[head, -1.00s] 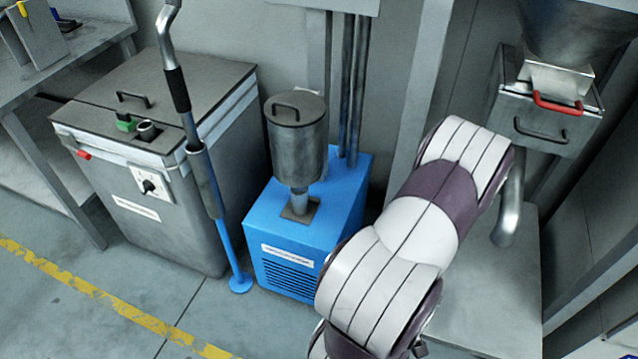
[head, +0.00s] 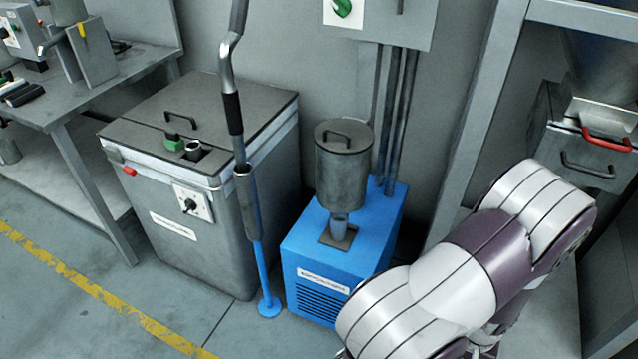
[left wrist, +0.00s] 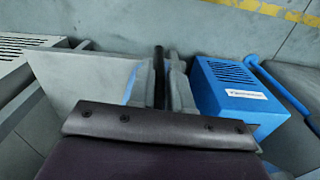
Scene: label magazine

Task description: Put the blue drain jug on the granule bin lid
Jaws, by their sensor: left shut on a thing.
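The large grey bin (head: 225,235) stands at the left in the head view, and its flat lid (head: 215,105) has a dark handle. I take this as the granule bin; its label is too small to read. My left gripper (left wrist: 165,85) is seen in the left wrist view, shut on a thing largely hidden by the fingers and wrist. Only a thin blue strip (left wrist: 132,84) shows beside the fingers, seemingly the blue drain jug. Neither gripper shows in the head view, where one of my arms crosses the lower right.
A blue box unit (head: 315,265) with a lidded grey cylinder (head: 342,175) stands right of the bin; the unit also shows in the left wrist view (left wrist: 225,95). A bent lance (head: 243,190) stands before the bin. A green part and round port (head: 193,150) occupy the lid's front edge.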

